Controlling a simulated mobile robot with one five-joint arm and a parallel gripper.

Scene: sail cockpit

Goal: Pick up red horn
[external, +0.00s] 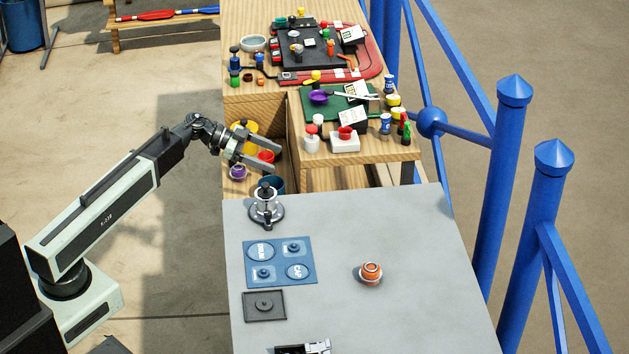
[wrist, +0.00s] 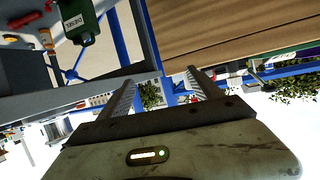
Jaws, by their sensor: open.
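I cannot tell for certain which thing is the red horn. A white canister with a red top (external: 311,139) stands on the wooden bench right of my gripper. Beside it a red round piece (external: 345,132) sits on a white box (external: 344,143). My gripper (external: 272,156) is open and empty, its two fingers pointing right over the open wooden bin, left of these pieces. In the wrist view the open fingers (wrist: 160,78) have nothing between them but distant background.
The bin holds a red cup (external: 266,156), a purple-topped item (external: 238,172) and a yellow item. Blue railings (external: 500,170) stand right.

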